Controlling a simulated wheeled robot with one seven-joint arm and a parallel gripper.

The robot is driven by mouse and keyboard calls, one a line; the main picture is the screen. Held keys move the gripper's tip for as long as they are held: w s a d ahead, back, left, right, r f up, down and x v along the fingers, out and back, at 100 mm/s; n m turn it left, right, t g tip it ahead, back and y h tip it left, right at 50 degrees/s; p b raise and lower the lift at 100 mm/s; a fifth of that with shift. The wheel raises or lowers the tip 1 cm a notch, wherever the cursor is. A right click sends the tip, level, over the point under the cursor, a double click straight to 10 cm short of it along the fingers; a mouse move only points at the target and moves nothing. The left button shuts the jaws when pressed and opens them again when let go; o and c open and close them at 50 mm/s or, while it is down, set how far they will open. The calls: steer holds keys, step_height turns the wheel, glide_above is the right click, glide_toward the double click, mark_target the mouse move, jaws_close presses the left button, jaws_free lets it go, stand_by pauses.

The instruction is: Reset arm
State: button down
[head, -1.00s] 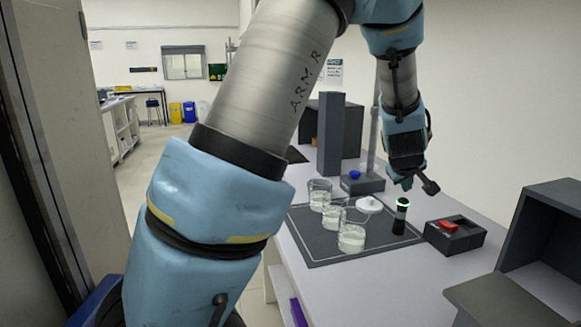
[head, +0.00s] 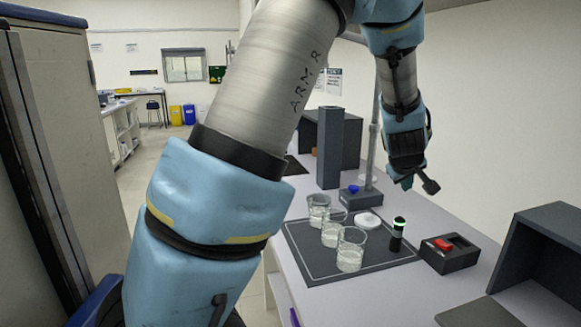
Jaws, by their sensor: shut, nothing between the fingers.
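My arm fills the middle of the head view, with a blue lower part and a grey link marked ARM R. The arm bends over and hangs down at the upper right. My gripper (head: 408,184) is at its end, small and dark, shut with nothing held. It hangs in the air above the bench, over the area behind the dark mat (head: 310,272).
Three glass beakers (head: 350,255) with pale contents and a white round piece (head: 367,221) are on the mat. A dark box with a red switch (head: 448,250) is to the right. An open grey case (head: 545,250) is far right.

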steer(key=s+a+f+m+g+y, duration=0.1)
steer(key=s+a+f+g+y, duration=0.15)
steer(key=a, duration=1.05)
steer(key=s+a+f+m+g+y, duration=0.15)
steer(key=s+a, duration=0.25)
steer(key=a, duration=0.9)
steer(key=s+a+f+m+g, duration=0.1)
steer(key=s+a+f+g, duration=0.1)
steer(key=s+a, duration=0.7)
steer(key=shift+a+y+b, duration=0.3)
steer(key=shift+a, duration=0.25)
